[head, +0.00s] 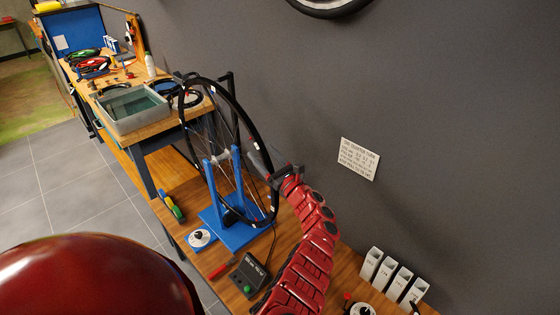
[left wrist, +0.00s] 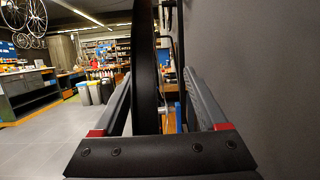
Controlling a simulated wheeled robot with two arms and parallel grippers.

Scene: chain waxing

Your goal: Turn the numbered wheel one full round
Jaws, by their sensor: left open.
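The numbered wheel (head: 252,128) has a black tyre, thin spokes and small pale marks on its rim; any numbers are too small to read. It stands upright in a blue stand (head: 237,190) on the wooden bench. My left gripper (head: 262,164) is at the wheel's right side. In the left wrist view, the open fingers of the gripper (left wrist: 158,82) are on both sides of the black tyre (left wrist: 146,70), with gaps visible beside it. The gripper hides a small part of the rim in the head view. My right gripper is not in view.
A dark box with a green button (head: 249,274), a red-handled tool (head: 219,270) and a white disc (head: 200,238) lie near the stand. White holders (head: 390,274) stand at the bench's right. A grey tray (head: 130,106) is behind the wheel. The grey wall (head: 430,90) is close on the right.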

